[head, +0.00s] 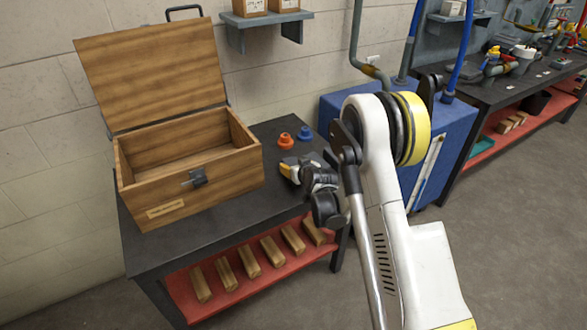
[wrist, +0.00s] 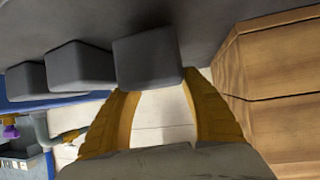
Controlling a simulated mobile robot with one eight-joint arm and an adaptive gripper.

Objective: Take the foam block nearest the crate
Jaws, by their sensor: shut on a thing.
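Three grey foam blocks show in a row in the wrist view: one at the left (wrist: 22,82), one in the middle (wrist: 80,67), and the one nearest the crate (wrist: 148,56). The open wooden crate (head: 185,192) stands on the dark workbench in the head view; its side also shows at the right of the wrist view (wrist: 275,75). My gripper (head: 289,170) is beside the crate's right side, low over the bench. Its yellow fingers (wrist: 162,88) are shut on the nearest block. I cannot tell whether that block touches the bench. The blocks are hard to make out in the head view.
An orange piece (head: 286,141) and a blue piece (head: 305,133) stand on the bench behind my gripper. The crate's raised lid (head: 155,72) stands at the back left. A blue cabinet (head: 345,115) is to the right. Several wooden blocks lie on the red lower shelf (head: 180,290).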

